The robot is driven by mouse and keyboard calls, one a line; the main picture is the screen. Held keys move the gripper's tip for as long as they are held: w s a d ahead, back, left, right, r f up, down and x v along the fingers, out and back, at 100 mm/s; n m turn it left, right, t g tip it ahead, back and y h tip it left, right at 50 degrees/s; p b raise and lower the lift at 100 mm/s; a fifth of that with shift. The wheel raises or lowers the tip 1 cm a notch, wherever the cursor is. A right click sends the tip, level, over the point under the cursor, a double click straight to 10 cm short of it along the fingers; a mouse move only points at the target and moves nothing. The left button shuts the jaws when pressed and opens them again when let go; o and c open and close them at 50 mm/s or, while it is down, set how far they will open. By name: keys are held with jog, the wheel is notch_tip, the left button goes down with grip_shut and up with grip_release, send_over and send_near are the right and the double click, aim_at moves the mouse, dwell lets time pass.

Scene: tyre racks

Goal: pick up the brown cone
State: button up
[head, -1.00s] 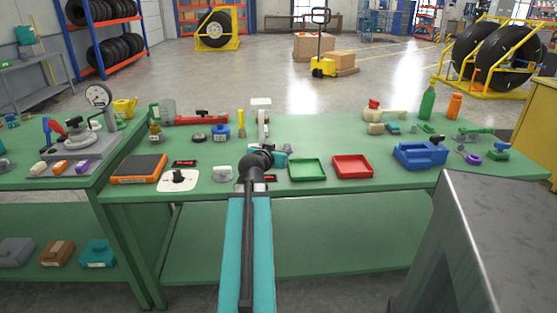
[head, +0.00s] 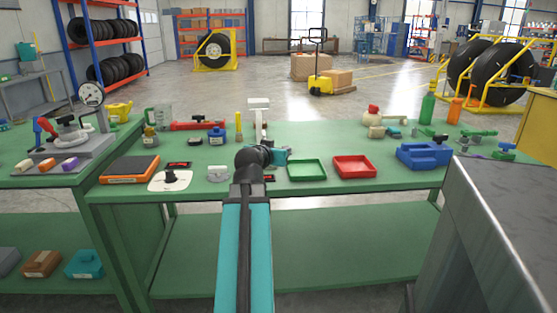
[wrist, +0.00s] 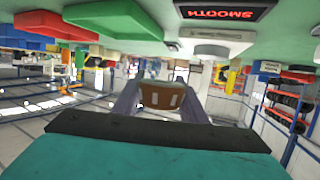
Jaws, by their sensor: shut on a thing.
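In the wrist view, my gripper (wrist: 160,98) is shut on the brown cone (wrist: 162,97). Its two grey fingers stand on either side of the cone, which shows as a brown body with pale marks. The cone's full shape is not clear at this size.
On the green bench (head: 330,140) are a green tray (head: 306,171), a red tray (head: 354,167), a blue vice-like block (head: 424,155) and an orange-edged pad (head: 130,169). A black label (wrist: 228,12) shows in the wrist view. A grey metal cabinet (head: 500,230) stands at right.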

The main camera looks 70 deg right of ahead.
jog(key=shift+a+b, duration=0.25)
jog(key=shift+b, duration=0.5)
dwell(0.5)
